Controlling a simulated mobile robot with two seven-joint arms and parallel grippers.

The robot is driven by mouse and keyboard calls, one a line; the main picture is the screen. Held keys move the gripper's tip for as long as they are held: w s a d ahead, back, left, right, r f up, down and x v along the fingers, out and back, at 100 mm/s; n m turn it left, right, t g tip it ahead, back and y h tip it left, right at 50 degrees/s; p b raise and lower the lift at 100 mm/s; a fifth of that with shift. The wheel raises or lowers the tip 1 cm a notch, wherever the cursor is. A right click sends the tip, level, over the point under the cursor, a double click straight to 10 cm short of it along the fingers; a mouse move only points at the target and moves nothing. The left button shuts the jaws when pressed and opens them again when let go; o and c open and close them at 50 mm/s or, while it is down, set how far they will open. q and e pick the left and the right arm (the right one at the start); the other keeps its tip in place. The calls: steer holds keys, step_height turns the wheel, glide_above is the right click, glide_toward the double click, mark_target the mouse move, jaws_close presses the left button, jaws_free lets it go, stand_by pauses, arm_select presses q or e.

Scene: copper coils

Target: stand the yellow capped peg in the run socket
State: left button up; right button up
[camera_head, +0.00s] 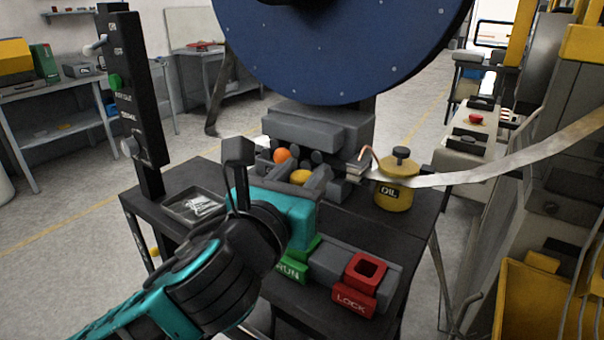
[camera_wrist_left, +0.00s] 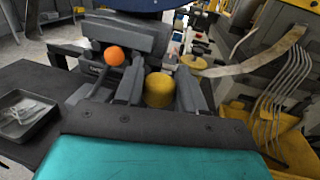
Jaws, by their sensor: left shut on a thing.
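My left gripper (camera_head: 301,180) reaches over the table with its two grey fingers either side of a yellow capped peg (camera_head: 299,176). In the left wrist view the round yellow cap (camera_wrist_left: 159,90) sits between the fingers (camera_wrist_left: 160,86), and the gripper is shut on it. The peg's shaft below the cap is hidden. The green run socket (camera_head: 292,269) is at the table's front, nearer than the fingers, and my gripper's teal body partly covers it. Its opening is hidden. My right gripper is in neither view.
The red lock socket (camera_head: 361,283) stands right of the run socket. An orange ball-shaped top (camera_head: 282,155) is just behind my gripper. A yellow oil can (camera_head: 397,185) and a metal strip (camera_head: 470,177) are to the right. A tray (camera_head: 194,206) lies left. A blue disc (camera_head: 340,50) hangs behind.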

arm_select(q)
steer(key=shift+f+b, duration=0.75)
steer(key=shift+f, duration=1.15)
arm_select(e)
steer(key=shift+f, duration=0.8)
arm_select(q)
steer(key=o, duration=1.1)
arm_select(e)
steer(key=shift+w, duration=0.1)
arm_select(q)
steer(key=shift+o, duration=0.2)
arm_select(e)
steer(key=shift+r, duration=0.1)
